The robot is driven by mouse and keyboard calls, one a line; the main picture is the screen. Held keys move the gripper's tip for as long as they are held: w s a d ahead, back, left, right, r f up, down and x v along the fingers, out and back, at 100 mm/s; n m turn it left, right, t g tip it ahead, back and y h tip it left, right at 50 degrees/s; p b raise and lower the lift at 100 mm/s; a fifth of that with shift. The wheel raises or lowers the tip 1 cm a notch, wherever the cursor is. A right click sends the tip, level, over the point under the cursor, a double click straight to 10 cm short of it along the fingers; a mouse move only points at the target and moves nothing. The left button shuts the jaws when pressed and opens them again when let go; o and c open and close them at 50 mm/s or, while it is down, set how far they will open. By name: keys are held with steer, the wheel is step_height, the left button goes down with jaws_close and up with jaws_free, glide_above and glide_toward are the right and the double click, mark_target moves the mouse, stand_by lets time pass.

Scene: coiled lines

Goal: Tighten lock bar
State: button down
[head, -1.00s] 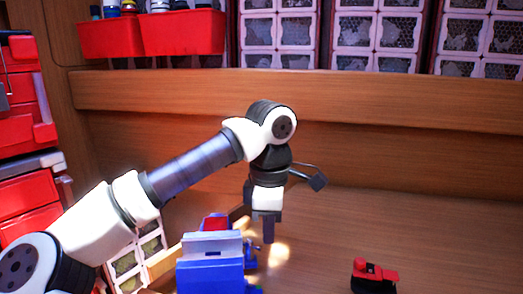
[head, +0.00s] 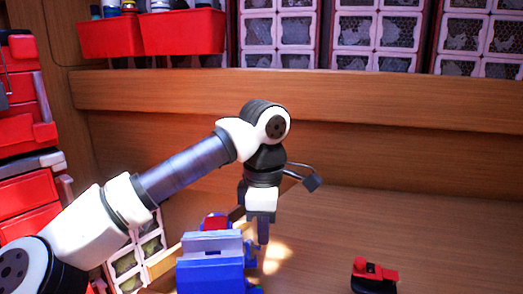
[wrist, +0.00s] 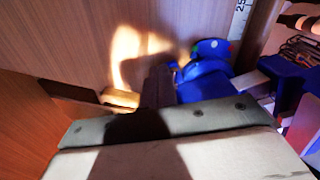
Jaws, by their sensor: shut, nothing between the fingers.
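A blue vise (head: 210,276) with a grey-white jaw stands on the wooden bench at the lower middle of the head view. Its blue body (wrist: 205,82) also shows in the wrist view, right of my fingers. My gripper (head: 263,236) points down just beside the vise's right end. Its fingers (wrist: 158,88) are shut with nothing between them. I cannot clearly make out the lock bar; my gripper covers part of the vise's right end. I cannot tell whether the fingers touch the vise.
A small red and black object (head: 375,275) lies on the bench to the right. Red bins (head: 183,34) and framed mesh panels (head: 370,40) are at the back. Red drawers (head: 28,195) stand at the left. The bench between the vise and the red object is clear.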

steer(key=shift+s, duration=0.35)
stand_by(0.3)
steer(key=shift+s, duration=0.35)
steer(key=shift+s+b, duration=0.35)
steer(key=shift+s+a, duration=0.1)
steer(key=shift+s, duration=0.1)
steer(key=shift+s+d, duration=0.1)
steer(key=shift+d, duration=0.25)
step_height(320, 180, up, 6)
steer(key=p, duration=0.4)
stand_by(0.3)
